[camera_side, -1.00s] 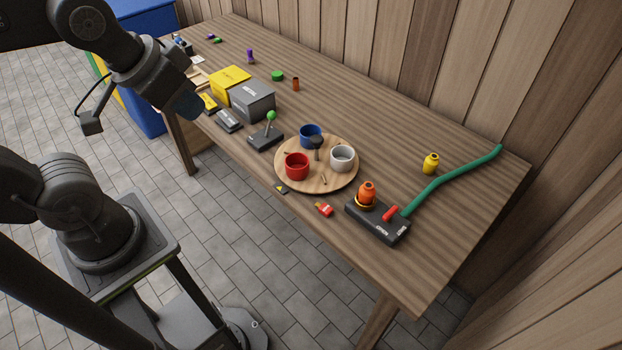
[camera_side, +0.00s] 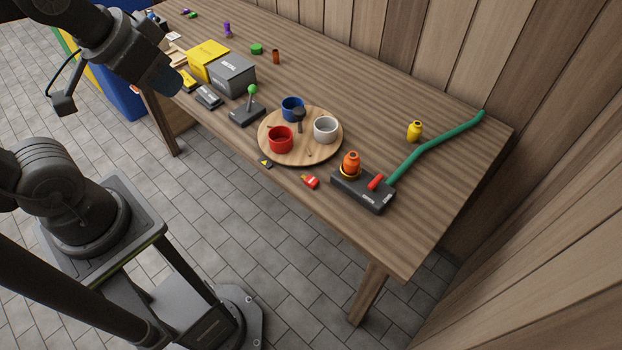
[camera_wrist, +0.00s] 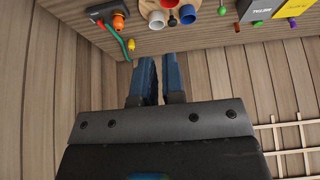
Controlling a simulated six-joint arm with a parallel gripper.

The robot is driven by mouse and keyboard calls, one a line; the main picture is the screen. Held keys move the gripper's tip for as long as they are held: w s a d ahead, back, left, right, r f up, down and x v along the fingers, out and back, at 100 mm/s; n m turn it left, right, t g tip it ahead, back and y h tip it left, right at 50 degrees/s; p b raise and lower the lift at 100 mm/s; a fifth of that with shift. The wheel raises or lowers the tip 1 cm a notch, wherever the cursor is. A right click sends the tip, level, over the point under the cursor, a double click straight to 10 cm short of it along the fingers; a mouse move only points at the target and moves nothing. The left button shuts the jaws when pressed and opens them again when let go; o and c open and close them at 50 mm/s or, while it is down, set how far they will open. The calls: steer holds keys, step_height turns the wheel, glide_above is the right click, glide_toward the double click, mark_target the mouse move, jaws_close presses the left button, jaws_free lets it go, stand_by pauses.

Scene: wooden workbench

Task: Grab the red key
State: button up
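My gripper (camera_side: 168,82) is far to the upper left of the key, above the bench's left part. In the wrist view, its two blue fingers (camera_wrist: 159,80) stand apart with a narrow, empty gap between them.
Red (camera_side: 280,139), blue (camera_side: 292,108) and white (camera_side: 325,129) cups stand on the tray. A small black warning tag (camera_side: 265,163) lies left of the key. A green-knobbed joystick (camera_side: 247,113), grey box (camera_side: 232,76) and yellow box (camera_side: 207,60) stand further left. A green hose (camera_side: 437,144) runs right.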

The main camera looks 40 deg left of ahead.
steer(key=o, duration=0.8)
steer(key=shift+o, duration=0.2)
steer(key=m+g, duration=0.6)
steer(key=m, duration=1.1)
glide_above(310, 179)
steer(key=f, duration=2.6)
steer(key=shift+s+a+f, duration=0.1)
steer(key=shift+s+f, duration=0.05)
steer(key=shift+s, duration=0.1)
steer(key=shift+w+f, duration=0.15)
steer(key=shift+f, duration=1.2)
steer(key=shift+w+f, duration=0.15)
steer(key=shift+f, duration=1.15)
